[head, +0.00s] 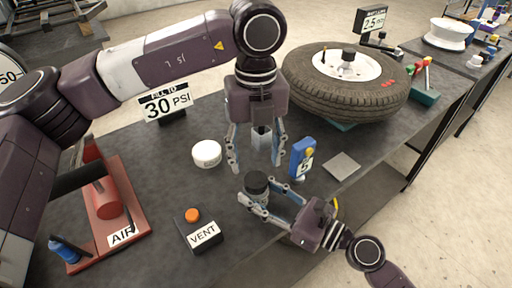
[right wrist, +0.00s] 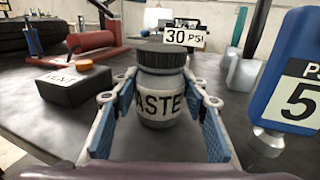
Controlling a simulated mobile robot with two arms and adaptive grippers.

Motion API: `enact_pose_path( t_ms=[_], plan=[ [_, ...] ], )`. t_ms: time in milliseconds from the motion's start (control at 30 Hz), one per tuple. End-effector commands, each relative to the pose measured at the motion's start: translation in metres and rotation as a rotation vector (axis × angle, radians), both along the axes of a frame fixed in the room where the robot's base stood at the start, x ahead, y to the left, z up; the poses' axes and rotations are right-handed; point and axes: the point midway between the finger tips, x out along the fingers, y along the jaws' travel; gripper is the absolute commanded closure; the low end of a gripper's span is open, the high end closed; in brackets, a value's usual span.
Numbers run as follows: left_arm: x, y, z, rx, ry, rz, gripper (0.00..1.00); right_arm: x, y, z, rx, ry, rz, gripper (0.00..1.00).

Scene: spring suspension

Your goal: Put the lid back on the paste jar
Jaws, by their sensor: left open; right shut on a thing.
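The paste jar (right wrist: 160,100), grey with a PASTE label, stands upright on the bench between the fingers of my right gripper (head: 266,207). That gripper is shut on the jar's sides, and its fingers also show in the right wrist view (right wrist: 160,118). The black lid (right wrist: 162,55) sits on top of the jar and looks level. In the head view the lid (head: 256,182) covers the jar's mouth; whether it is fully seated I cannot tell. My left gripper (head: 255,162) is open, pointing down just behind the lid, apart from it.
A white round tub (head: 207,153) stands left of my left gripper. A blue gauge (head: 302,157) stands right of the jar. A VENT box (head: 199,231) with an orange button is at front left. A tyre (head: 345,85) lies behind; a grey plate (head: 342,166) lies right.

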Motion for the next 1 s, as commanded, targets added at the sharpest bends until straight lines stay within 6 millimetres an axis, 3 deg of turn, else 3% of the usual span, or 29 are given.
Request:
enact_pose_path(
  t_ms=[100,333,733,1000],
  plan=[
    [-0.001,0.0,-0.021,0.001,0.003,-0.001,0.48,0.0,0.0,0.0,0.0,0.0,0.0,1.0],
    [0.0,0.0,-0.049,0.001,0.001,-0.001,0.48,0.0,0.0,0.0,0.0,0.0,0.0,1.0],
    [0.0,0.0,-0.057,0.0,0.0,-0.001,0.48,0.0,0.0,0.0,0.0,0.0,0.0,1.0],
    [0.0,0.0,-0.057,0.0,-0.001,-0.001,0.75,0.0,0.0,0.0,0.0,0.0,0.0,1.0]
  ],
)
